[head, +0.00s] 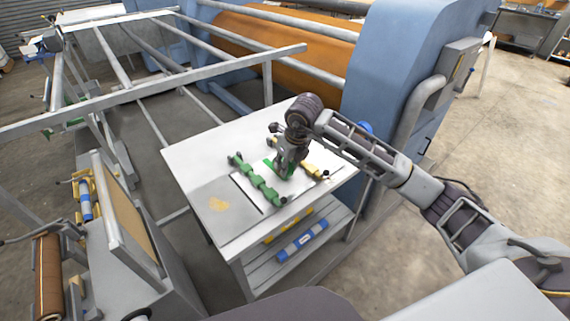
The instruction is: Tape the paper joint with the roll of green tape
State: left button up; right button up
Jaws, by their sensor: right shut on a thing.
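A work table (190,155) stands in the middle of the head view. A pale sheet of paper (243,182) lies on its top, beside a darker grey sheet or plate (225,208). My right gripper (286,170) points down over the paper. It is shut on a green thing that looks like the roll of green tape; the fingers mostly hide it. I cannot tell whether the roll touches the paper. My left gripper does not show.
A yellow-handled tool (312,171) lies right of my gripper. A blue roll (302,240) and a yellow thing lie on the lower shelf. The blue press (385,65) with its orange roller (285,45) stands behind. Grey rails (150,92) run at left.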

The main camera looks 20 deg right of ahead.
jog(key=shift+s+d+b, duration=0.2)
jog(key=shift+s+b, duration=0.05)
jog(key=shift+s, duration=0.35)
jog(key=shift+s+d+b, duration=0.2)
jog(key=shift+s, duration=0.4)
dwell(1.1)
jog(key=shift+s+d+f+b, duration=0.2)
jog(key=shift+s+b, duration=0.15)
jog(key=shift+s, duration=0.3)
dwell(0.5)
jog(key=shift+s+d+r, duration=0.15)
jog(key=shift+s+d, duration=0.05)
jog(key=shift+s, duration=0.15)
jog(key=shift+s+d+b, duration=0.25)
jog(key=shift+s+b, duration=0.35)
jog(key=shift+s, duration=0.2)
jog(key=shift+s+d+b, duration=0.25)
jog(key=shift+s+b, duration=0.3)
jog(key=shift+s, duration=0.2)
dwell(1.4)
dwell(0.4)
notch_tip(320, 180, up, 6)
jog(key=p, duration=0.2)
jog(key=shift+p, duration=0.4)
dwell(0.5)
